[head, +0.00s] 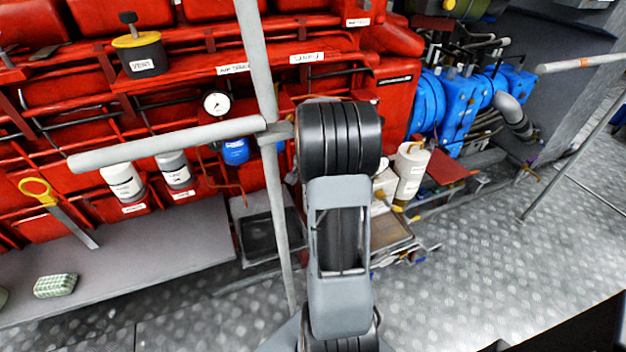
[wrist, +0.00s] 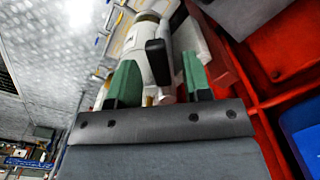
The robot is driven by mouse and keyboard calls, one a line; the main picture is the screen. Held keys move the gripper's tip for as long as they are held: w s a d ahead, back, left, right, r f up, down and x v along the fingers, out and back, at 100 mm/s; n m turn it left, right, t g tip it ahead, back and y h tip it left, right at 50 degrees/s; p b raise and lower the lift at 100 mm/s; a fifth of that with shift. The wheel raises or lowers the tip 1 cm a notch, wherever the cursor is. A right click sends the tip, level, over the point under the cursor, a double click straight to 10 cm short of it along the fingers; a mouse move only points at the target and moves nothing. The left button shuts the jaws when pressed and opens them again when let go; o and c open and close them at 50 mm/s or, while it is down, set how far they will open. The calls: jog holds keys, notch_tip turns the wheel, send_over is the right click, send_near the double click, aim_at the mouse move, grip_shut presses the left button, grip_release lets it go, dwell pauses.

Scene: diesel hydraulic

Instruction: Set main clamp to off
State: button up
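In the wrist view my gripper (wrist: 160,78) shows two green fingers set wide apart, with a gap between them. A black lever-like piece (wrist: 158,62) stands in that gap, in front of a white cylindrical body (wrist: 154,38). The black piece shows no contact with either finger. I cannot read a label on it, so I cannot tell whether it is the main clamp or how it is set. In the head view my gripper is hidden behind my arm.
Red engine housing (head: 320,75) fills the back. A grey rail (head: 170,143) and upright post (head: 270,190) stand close left of my arm. A white canister (head: 410,172) and blue machinery (head: 450,110) are to the right. Metal floor (head: 500,260) is open at right.

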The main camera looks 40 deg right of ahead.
jog(key=shift+r, duration=0.1)
jog(key=shift+r, duration=0.3)
notch_tip(320, 180, up, 3)
jog(key=shift+f, duration=0.1)
jog(key=s+a+r+p, duration=0.1)
jog(key=s+a+r, duration=0.6)
jog(key=s+r, duration=0.2)
jog(key=s, duration=0.2)
jog(key=shift+s+a+r, duration=0.2)
jog(key=shift+s+a, duration=0.2)
jog(key=shift+c, duration=0.2)
